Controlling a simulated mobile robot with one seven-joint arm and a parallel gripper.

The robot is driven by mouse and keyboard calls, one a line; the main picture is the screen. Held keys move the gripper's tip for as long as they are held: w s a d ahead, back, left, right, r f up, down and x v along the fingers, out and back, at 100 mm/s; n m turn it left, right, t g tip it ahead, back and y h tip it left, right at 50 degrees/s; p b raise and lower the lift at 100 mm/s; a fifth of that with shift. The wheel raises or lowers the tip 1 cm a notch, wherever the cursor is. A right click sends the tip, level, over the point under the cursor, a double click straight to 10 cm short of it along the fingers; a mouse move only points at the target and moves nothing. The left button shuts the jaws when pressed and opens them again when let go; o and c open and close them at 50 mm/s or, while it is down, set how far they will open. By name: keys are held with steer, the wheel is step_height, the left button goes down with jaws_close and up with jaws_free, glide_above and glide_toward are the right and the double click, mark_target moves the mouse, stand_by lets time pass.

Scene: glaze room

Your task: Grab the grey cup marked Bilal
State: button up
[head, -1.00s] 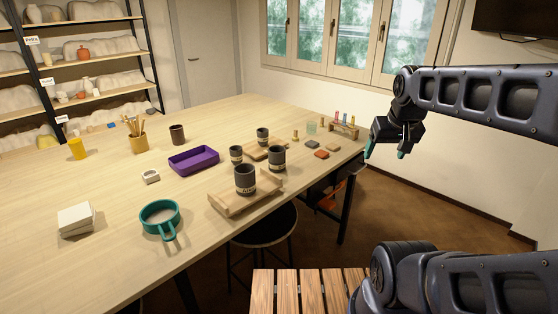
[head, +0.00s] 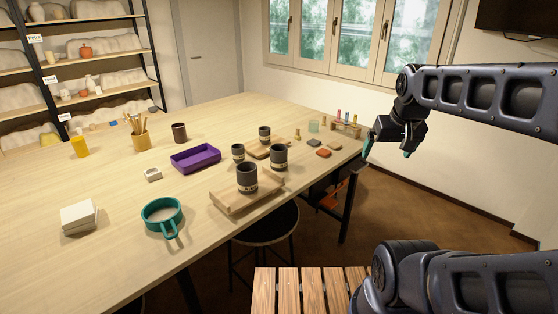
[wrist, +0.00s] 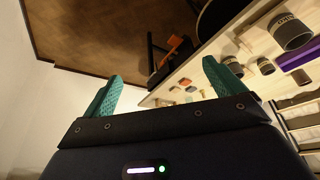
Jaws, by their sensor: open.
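Several dark grey cups with pale name bands stand on the table in the head view. One large cup (head: 247,178) stands upright on the front wooden board (head: 232,202). Another large cup (head: 278,155) is just behind it to the right. Two smaller cups, one on the left (head: 238,153) and one farther back (head: 264,134), stand near the rear board (head: 262,152). The names are too small to read surely, so I cannot tell which says Bilal. My gripper (head: 387,151) is open and empty, right of the table's right end, apart from all cups; its teal fingers show in the wrist view (wrist: 163,82).
A purple tray (head: 196,158), a teal-rimmed sieve (head: 162,216), white tiles (head: 79,217) and a brown cup (head: 179,132) occupy the left table. Small coloured tiles (head: 323,153) and a test-tube rack (head: 346,128) are at the right end. A stool (head: 265,225) stands at the front edge.

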steer(key=n+h, duration=0.2)
steer(key=n, duration=2.9)
glide_above(277, 146)
steer(key=s, duration=0.7)
step_height(277, 146, down, 14)
steer(key=shift+g, duration=0.3)
steer(key=x, duration=0.5)
steer(key=shift+w+a+f, duration=0.1)
steer(key=shift+w+a, duration=0.15)
steer(key=shift+a, duration=0.1)
steer(key=shift+w+x, duration=0.15)
steer(key=shift+x, duration=1.1)
steer(key=shift+w+x, duration=0.15)
steer(key=shift+x, duration=1.15)
steer(key=shift+c, duration=0.4)
